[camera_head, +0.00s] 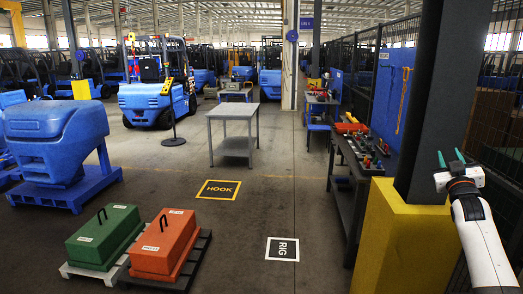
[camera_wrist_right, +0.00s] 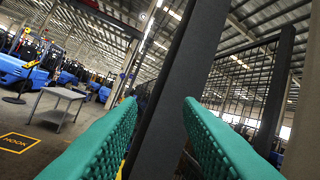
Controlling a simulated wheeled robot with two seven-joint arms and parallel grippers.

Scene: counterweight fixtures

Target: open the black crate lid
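I cannot make out a black crate or its lid in either view. My right gripper (camera_head: 450,157) is raised at the right of the head view, beside the dark column. Its two green fingers are apart and empty; they also show in the right wrist view (camera_wrist_right: 160,106), with the dark column beyond the gap. My left gripper is not in view. A green box (camera_head: 103,238) and an orange box (camera_head: 165,245), each with a black handle on top, rest on low pallets at the lower left, far from the right gripper.
A dark column (camera_head: 432,90) with a yellow base (camera_head: 400,240) stands close by my right arm. A workbench (camera_head: 345,195) with tools runs behind it. Floor signs HOOK (camera_head: 218,190) and RIG (camera_head: 282,249) lie on open floor. A grey table (camera_head: 233,113) stands farther back.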

